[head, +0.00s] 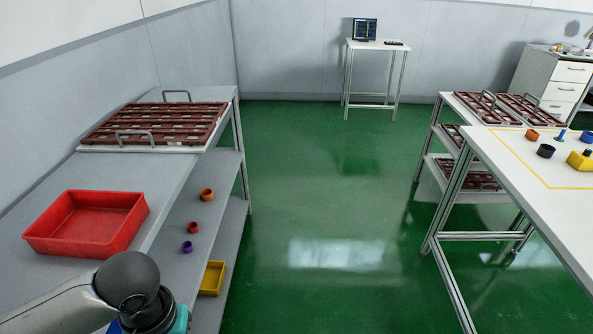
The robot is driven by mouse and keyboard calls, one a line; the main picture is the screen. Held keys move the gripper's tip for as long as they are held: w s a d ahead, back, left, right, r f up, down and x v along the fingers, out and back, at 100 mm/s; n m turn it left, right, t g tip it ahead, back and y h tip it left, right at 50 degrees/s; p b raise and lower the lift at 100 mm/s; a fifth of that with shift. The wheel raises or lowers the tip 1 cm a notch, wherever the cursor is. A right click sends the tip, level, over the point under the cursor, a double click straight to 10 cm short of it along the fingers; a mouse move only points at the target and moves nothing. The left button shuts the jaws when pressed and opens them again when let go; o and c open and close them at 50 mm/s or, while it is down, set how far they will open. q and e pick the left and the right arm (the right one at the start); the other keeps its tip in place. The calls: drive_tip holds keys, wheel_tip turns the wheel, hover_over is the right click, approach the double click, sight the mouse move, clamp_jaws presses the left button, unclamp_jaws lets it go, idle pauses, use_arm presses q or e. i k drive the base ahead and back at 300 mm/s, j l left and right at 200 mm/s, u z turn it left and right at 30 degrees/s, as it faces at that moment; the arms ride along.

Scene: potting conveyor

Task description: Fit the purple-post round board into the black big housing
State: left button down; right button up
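A small black cup-shaped part (545,151), which looks like the black housing, stands on the white table at the right. I cannot make out a purple-post round board for certain. A small purple part (187,246) lies on the middle shelf of the left rack, but it is too small to tell whether it has a post. My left arm reaches in at the bottom left, and its gripper is out of the frame. My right arm and gripper do not show.
A red tray (88,222) and brown racks (160,125) sit on the left bench. The green floor (330,215) between is clear.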

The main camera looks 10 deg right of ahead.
sight(544, 154)
drive_tip(key=i+z, duration=0.1)
drive_tip(key=z, duration=0.9)
drive_tip(key=i+z, duration=0.15)
drive_tip(key=z, duration=0.35)
drive_tip(key=i+j+z, duration=0.15)
drive_tip(key=z, duration=0.35)
drive_tip(key=i+j+z, duration=0.25)
drive_tip(key=z, duration=0.2)
drive_tip(key=i+j+z, duration=0.15)
drive_tip(key=j+z, duration=0.15)
drive_tip(key=z, duration=0.2)
drive_tip(key=i+j+z, duration=0.15)
drive_tip(key=j+z, duration=0.25)
drive_tip(key=j, duration=0.5)
drive_tip(key=j+z, duration=0.45)
drive_tip(key=j, duration=0.45)
drive_tip(key=i, duration=0.05)
